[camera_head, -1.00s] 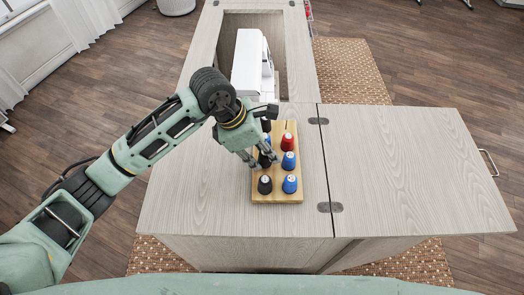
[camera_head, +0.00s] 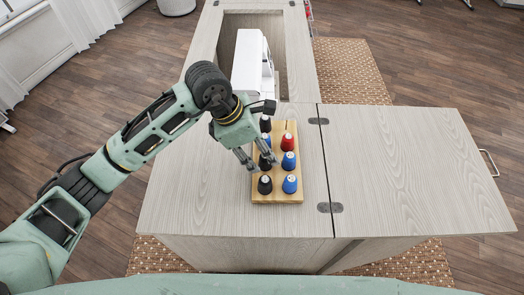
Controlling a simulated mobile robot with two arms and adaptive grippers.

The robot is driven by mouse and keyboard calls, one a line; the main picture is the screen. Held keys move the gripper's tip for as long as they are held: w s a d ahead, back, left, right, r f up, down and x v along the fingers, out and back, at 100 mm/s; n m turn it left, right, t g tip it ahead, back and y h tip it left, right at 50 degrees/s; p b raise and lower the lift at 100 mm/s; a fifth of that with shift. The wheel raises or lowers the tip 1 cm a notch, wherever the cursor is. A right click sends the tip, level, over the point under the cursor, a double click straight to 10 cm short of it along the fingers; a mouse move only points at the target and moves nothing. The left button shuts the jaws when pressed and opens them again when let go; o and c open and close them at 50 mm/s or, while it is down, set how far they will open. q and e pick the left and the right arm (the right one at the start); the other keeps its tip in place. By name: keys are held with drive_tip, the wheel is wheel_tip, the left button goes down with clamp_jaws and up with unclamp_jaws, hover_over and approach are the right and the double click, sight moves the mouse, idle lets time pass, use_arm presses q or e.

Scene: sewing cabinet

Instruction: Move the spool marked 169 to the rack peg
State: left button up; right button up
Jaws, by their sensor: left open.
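A wooden spool rack (camera_head: 277,197) stands on the cabinet top with cone-shaped spools in two columns. The left column shows a front black spool (camera_head: 265,185), a middle black spool (camera_head: 265,162) and a back black spool (camera_head: 265,124), with blue partly hidden between. The right column shows a front blue spool (camera_head: 290,185), a middle blue spool (camera_head: 289,161) and a red spool (camera_head: 288,142). A spot at the back right looks bare. The number labels are too small to read. My left gripper (camera_head: 261,163) is open, its fingers by the middle black spool; contact is unclear.
A white sewing machine (camera_head: 249,62) sits in the cabinet opening behind the rack. The cabinet top (camera_head: 200,190) is clear left of the rack. The fold-out leaf (camera_head: 410,165) on the right is empty, with hinges (camera_head: 329,207) along the seam.

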use_arm(q)
drive_tip(key=v, duration=1)
drive_tip(key=shift+r, duration=0.2)
drive_tip(key=shift+s+a, duration=0.1)
